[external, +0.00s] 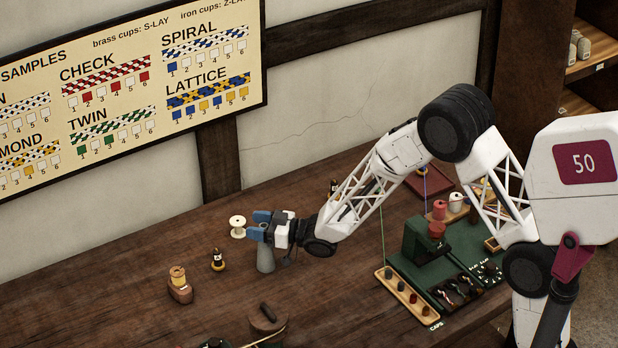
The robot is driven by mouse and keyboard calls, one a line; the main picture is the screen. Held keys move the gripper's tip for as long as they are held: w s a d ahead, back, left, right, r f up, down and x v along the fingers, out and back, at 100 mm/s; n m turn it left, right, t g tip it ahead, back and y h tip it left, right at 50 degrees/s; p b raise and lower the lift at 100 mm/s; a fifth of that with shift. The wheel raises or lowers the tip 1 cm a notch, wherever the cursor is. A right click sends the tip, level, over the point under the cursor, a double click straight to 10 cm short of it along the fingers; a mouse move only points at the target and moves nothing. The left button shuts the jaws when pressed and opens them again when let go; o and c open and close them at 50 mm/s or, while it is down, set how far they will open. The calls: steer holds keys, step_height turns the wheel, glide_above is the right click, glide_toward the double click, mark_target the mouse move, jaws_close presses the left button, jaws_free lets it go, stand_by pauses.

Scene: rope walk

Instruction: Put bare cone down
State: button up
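The bare cone (265,260) is a plain grey, tapered piece, upright, just below the blue fingers of my gripper (260,225). My gripper reaches in from the right with its fingers pointing left, one finger on each side of the cone's upper part, and appears shut on it. The cone's top is hidden by the fingers. Its base is at or very close to the wooden table (220,295); I cannot tell whether it touches.
A cream spool (238,227) stands just left of my fingertips. A green rope machine (430,245) and cup tray (408,298) are right. Bare table lies between.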

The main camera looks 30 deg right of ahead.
steer(key=shift+r, duration=0.15)
steer(key=shift+s+d, duration=0.2)
steer(key=v, duration=1.1)
steer(key=shift+d, duration=0.15)
steer(key=shift+s+r, duration=0.1)
stand_by(0.6)
steer(key=s+d+r+m+g+h, duration=0.1)
steer(key=s+d+r+m+h, duration=0.2)
steer(key=s+d+r+h, duration=0.35)
steer(key=s+d+r+m+g+h, duration=0.15)
steer(key=s+d+r+h, duration=0.25)
steer(key=d+r, duration=0.45)
steer(key=s+d+r+m+g, duration=0.1)
steer(key=s+d+g, duration=0.1)
steer(key=s, duration=0.8)
steer(key=s+d+r+m+g+h, duration=0.1)
steer(key=s+d+m+g, duration=0.1)
steer(key=s, duration=0.9)
steer(key=s+d+r+m+g+h, duration=0.1)
steer(key=s+d+g, duration=0.2)
steer(key=s, duration=0.8)
steer(key=shift+s+d+m+g, duration=0.15)
steer(key=shift+d+m+g, duration=0.2)
steer(key=shift+d, duration=0.7)
